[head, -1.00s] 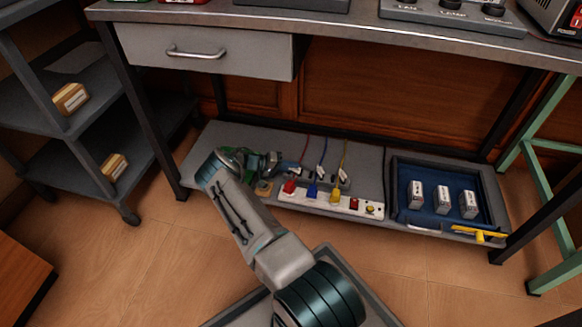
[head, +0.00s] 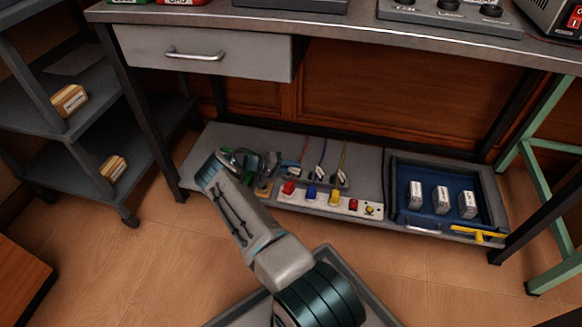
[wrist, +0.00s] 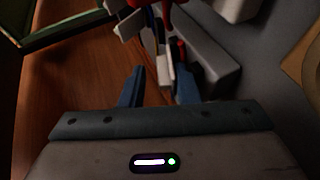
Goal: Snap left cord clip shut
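The left cord clip (head: 302,173) is a small pale clip on the red cord, behind the red plug on the power strip (head: 330,203). My gripper (head: 277,166) is low over the shelf, just left of this clip. In the wrist view my gripper (wrist: 158,88) has its two blue-grey fingers apart. A pale upright clip piece (wrist: 164,70) shows between and just beyond the fingertips, nearer the right finger. Contact cannot be told. The middle clip (head: 320,172) and right clip (head: 341,178) stand to the right on the blue and yellow cords.
A blue-lined tray (head: 440,172) with white boxes lies to the right on the low shelf (head: 365,160). The bench top (head: 330,25) and drawer (head: 205,50) are overhead. A table leg (head: 140,115) stands left of my arm.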

